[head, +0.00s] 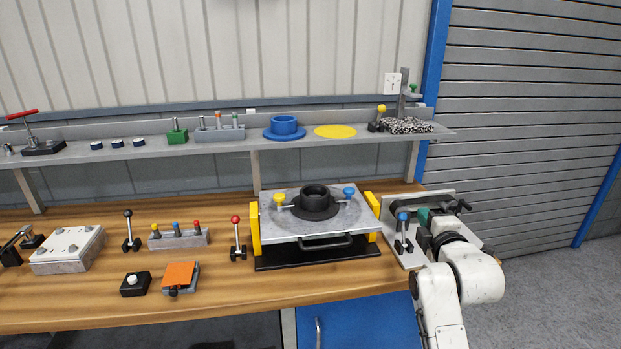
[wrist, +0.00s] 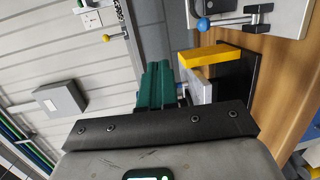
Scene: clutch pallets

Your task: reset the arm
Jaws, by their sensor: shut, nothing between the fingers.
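My gripper (wrist: 156,84) shows in the wrist view with its green fingers together and nothing between them. In the head view my gripper (head: 424,215) is at the right end of the bench, in front of a grey plate fixture (head: 409,258) and partly hidden by my white arm. Left of it, the pallet (head: 350,228) sits between yellow blocks and carries a black flanged ring (head: 314,203). A yellow knob (head: 280,198) and a blue knob (head: 349,191) flank the ring.
A blue-knobbed lever (head: 403,229) stands close to my gripper. A red-knobbed lever (head: 236,234) stands left of the pallet. A shelf (head: 350,139) above the bench holds a blue flanged part (head: 284,127) and a yellow disc (head: 335,131).

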